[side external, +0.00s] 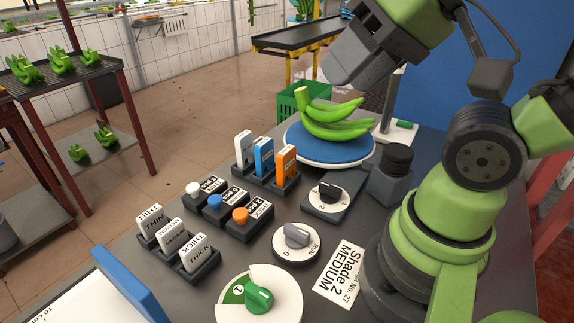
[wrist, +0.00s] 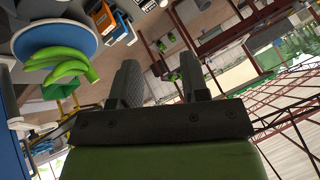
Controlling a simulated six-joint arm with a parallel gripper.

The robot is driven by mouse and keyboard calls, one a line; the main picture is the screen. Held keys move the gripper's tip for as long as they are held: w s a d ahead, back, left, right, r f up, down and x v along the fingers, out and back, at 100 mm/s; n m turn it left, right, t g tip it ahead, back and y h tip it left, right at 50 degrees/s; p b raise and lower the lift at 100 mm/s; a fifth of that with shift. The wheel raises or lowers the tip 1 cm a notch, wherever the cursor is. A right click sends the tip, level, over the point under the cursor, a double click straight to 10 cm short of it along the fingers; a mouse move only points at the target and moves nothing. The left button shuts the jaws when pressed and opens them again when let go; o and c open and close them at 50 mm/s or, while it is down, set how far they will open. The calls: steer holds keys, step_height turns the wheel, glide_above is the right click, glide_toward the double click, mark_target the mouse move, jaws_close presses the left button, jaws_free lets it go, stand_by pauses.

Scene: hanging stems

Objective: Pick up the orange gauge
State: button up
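The orange gauge (side external: 285,163) stands upright in a dark holder, at the right end of a row with a white gauge (side external: 244,151) and a blue gauge (side external: 263,156). In the wrist view an orange piece (wrist: 105,18) near the top left looks like the same gauge. My gripper (side external: 345,72) is high in the side view, above the bananas and well away from the gauge. In the wrist view its two fingers (wrist: 160,80) stand apart with nothing between them.
Green bananas (side external: 332,118) lie on a round blue-topped stand (side external: 310,150) behind the gauges. Button blocks (side external: 240,216), thickness tags (side external: 172,236) and dials (side external: 296,243) stand in front. A blue panel (side external: 440,70) rises behind the stand.

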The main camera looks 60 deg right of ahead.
steer(key=o, duration=0.8)
steer(key=shift+w, duration=0.1)
steer(key=n+g+h, duration=0.2)
steer(key=n+g, duration=0.2)
steer(key=g, duration=0.3)
glide_above(286, 150)
steer(key=s, duration=0.1)
step_height(286, 150, down, 15)
steer(key=shift+w+d+f, duration=0.1)
steer(key=shift+w+f, duration=0.05)
steer(key=shift+f, duration=1.75)
steer(key=shift+w+a+f, duration=0.1)
steer(key=shift+w+f, duration=0.1)
steer(key=shift+f, duration=1.7)
steer(key=shift+w+d+f, duration=0.1)
steer(key=shift+w+f, duration=0.05)
steer(key=shift+f, duration=1.75)
